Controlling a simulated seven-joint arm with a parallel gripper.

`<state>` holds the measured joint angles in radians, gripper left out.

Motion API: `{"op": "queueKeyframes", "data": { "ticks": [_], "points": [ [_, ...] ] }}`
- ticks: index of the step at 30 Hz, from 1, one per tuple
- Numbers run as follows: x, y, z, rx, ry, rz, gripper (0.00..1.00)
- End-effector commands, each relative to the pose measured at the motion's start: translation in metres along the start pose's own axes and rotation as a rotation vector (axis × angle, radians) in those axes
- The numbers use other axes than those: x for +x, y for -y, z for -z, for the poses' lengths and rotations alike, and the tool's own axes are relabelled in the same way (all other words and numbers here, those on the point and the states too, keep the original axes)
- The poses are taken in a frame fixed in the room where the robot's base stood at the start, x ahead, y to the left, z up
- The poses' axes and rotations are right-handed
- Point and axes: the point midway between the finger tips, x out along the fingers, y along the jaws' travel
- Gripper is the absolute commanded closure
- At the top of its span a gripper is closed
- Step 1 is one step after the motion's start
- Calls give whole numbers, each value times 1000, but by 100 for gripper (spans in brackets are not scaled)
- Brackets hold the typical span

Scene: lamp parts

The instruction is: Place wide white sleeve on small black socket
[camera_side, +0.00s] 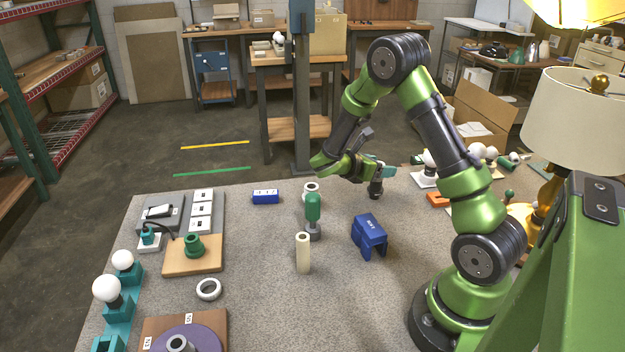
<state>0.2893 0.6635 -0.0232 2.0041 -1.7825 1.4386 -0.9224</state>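Two short white ring-shaped pieces could be the wide white sleeve. One ring (208,289) lies flat on the grey mat at the front left, and another ring (310,187) is farther back, partly hidden behind a green-topped piece. A taller cream tube (303,253) stands upright near the middle. A small dark piece (376,188), possibly the black socket, is at the back beneath my gripper (377,168). My gripper is low over the back of the mat, with a teal part at its end. I cannot tell whether it holds anything or whether its fingers are closed.
A green-topped piece on a grey base (313,216) stands beside the cream tube. A blue bracket (369,236) lies right of it. A wooden block with a green fitting (193,246), bulbs on teal holders (107,289) and a purple disc (190,340) occupy the left. The front centre is clear.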

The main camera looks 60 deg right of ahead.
Motion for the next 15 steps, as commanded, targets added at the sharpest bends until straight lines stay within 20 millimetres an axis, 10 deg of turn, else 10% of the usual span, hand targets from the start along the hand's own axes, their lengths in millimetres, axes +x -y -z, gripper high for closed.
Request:
{"op": "queueKeyframes", "data": {
  "ticks": [8, 15],
  "points": [
    [-2, 0, -6, 4, 0, -1, 36],
    [-46, -2, -6, 2, 1, -8, 36]
  ]
}}
